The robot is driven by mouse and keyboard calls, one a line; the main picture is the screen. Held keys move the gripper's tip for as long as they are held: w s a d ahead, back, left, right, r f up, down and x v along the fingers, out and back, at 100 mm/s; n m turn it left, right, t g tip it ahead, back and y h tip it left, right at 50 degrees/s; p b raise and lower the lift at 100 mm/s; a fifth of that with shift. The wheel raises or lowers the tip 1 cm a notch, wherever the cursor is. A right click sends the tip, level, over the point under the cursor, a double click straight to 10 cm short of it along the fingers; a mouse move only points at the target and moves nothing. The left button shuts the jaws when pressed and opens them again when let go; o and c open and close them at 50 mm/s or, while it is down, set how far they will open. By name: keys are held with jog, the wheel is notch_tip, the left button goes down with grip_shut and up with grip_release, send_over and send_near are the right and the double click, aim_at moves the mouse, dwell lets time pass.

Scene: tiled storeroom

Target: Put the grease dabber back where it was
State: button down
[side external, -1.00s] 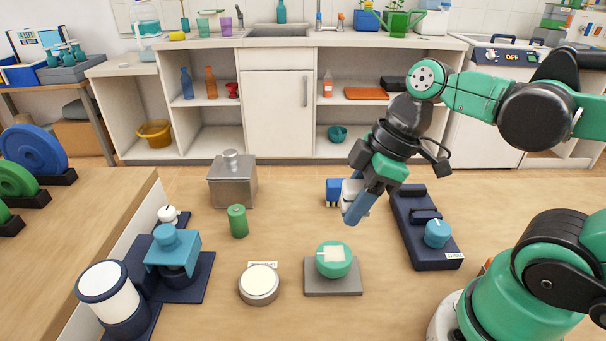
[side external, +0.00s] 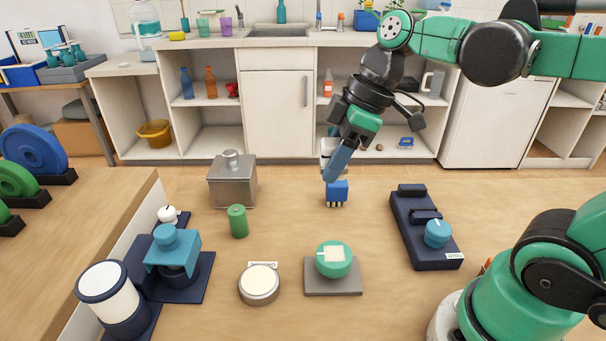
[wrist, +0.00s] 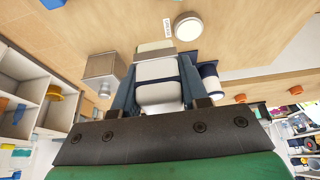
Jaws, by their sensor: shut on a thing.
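My gripper (side external: 332,170) is in the air over the far part of the table, its blue fingers pointing down. It is shut on a white, block-shaped thing, apparently the grease dabber (wrist: 158,72), which has a pale pad at its far end. In the wrist view the dabber sits between both fingers of my gripper (wrist: 158,95).
A dark navy rack with a blue knob (side external: 428,220) lies to the right. A green-topped piece on a grey plate (side external: 333,292), a round pale-topped tin (side external: 259,284), a green cylinder (side external: 238,221) and a metal canister (side external: 232,183) stand nearby.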

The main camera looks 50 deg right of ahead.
notch_tip(320, 180, up, 3)
send_over(283, 215)
jog(key=s, duration=0.2)
jog(key=w, duration=0.1)
jog(key=f, duration=2)
jog(key=shift+w+d+f, duration=0.15)
jog(key=shift+d+f, duration=0.05)
jog(key=shift+d, duration=0.2)
jog(key=shift+f, duration=0.1)
jog(key=shift+c, duration=2.3)
grip_release()
